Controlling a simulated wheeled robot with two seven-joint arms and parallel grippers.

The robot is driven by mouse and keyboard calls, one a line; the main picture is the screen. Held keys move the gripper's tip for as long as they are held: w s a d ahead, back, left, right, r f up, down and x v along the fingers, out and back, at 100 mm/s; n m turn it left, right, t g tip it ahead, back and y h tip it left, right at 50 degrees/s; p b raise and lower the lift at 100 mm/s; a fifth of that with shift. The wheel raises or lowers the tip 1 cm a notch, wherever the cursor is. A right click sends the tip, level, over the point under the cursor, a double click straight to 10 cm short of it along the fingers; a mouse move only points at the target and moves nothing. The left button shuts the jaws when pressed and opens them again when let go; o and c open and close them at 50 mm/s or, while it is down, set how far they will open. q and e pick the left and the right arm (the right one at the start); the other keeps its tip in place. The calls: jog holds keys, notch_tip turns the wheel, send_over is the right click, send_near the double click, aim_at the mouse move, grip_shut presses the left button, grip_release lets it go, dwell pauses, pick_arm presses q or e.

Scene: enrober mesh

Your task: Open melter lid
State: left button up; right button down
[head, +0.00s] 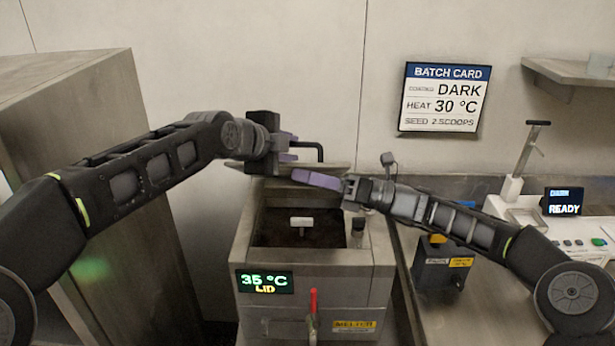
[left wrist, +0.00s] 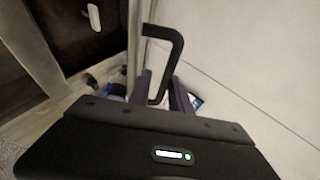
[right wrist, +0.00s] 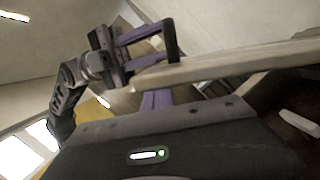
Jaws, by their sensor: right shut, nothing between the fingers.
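The melter (head: 313,255) stands in the middle of the head view, its tank (head: 275,228) uncovered with dark contents. Its lid (head: 335,168) is raised at the back, seen nearly edge-on in the head view and as a long pale plate (right wrist: 230,64) in the right wrist view. The black lid handle (head: 320,150) sticks up from it. My left gripper (head: 290,150) is open at the handle; in the left wrist view the fingers lie either side of the handle's lower end (left wrist: 158,98). My right gripper (head: 296,175) is shut and empty, close to the lid; contact is unclear.
A display on the melter reads 35 °C LID (head: 265,282). A red-handled tap (head: 313,302) is on its front. A tall cabinet (head: 95,70) stands left. The right counter holds a dark box (head: 442,270) and a machine with a READY screen (head: 563,202).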

jog(key=shift+w+r, duration=0.1)
jog(key=shift+r, duration=0.4)
pick_arm(q)
jog(key=v, duration=0.7)
jog(key=shift+s+a, duration=0.25)
pick_arm(e)
jog(key=shift+f, duration=0.1)
pick_arm(q)
jog(key=shift+r, duration=0.1)
jog(key=shift+d, duration=0.1)
pick_arm(e)
jog(key=shift+f, duration=0.1)
